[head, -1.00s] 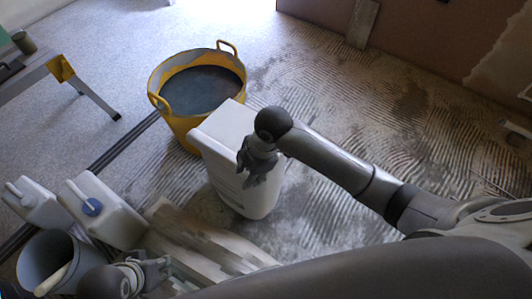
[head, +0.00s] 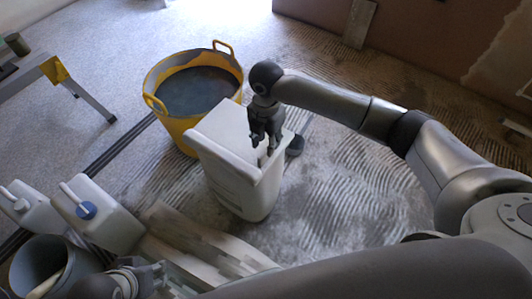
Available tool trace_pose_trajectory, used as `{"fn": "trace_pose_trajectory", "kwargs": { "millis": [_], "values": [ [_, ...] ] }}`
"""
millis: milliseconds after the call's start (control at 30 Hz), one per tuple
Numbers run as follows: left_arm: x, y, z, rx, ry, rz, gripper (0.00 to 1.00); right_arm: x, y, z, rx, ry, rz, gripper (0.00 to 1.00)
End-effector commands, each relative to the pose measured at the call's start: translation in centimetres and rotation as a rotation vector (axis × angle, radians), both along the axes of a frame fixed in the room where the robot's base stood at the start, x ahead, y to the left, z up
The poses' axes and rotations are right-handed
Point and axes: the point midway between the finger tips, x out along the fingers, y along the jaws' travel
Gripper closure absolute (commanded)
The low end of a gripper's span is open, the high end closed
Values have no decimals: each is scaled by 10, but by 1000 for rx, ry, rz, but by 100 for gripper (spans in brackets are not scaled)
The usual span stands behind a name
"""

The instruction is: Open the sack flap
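The white sack (head: 238,190) stands upright in the middle of the head view, box-shaped, with faint print on its front. Its pale top flap (head: 220,125) lies flat across the top and looks closed. My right gripper (head: 265,150) points down over the right part of the sack top, near its right edge. Its dark fingers hide part of the flap there, and I cannot tell whether they touch it or how far apart they are. My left gripper (head: 150,276) is low at the bottom left, beside pale boards, partly hidden; its opening is unclear.
A yellow tub (head: 185,132) of dark material stands just behind the sack. White jugs (head: 105,215) and a grey bucket (head: 50,268) crowd the lower left. Pale boards (head: 205,240) lie in front of the sack. Ridged floor to the right is open.

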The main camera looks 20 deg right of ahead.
Motion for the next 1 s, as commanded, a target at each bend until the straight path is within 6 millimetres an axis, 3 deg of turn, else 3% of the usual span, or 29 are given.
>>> {"fn": "trace_pose_trajectory", "kwargs": {
  "millis": [33,133,400,833,1000],
  "values": [
    [4,-1,-6,-4,-19,-2,60,-1,0,-17,-2,3,-1,66],
    [17,-5,-8,-14,-72,-6,60,-1,0,-37,-2,2,0,66],
    [50,-15,5,-46,-227,-19,60,0,0,-52,-1,0,-1,66],
    [58,-18,9,-55,-269,-22,60,0,0,-56,-1,-1,0,66],
    [58,-18,9,-55,-269,-22,60,0,0,-56,-1,-1,0,85]
  ]
}}
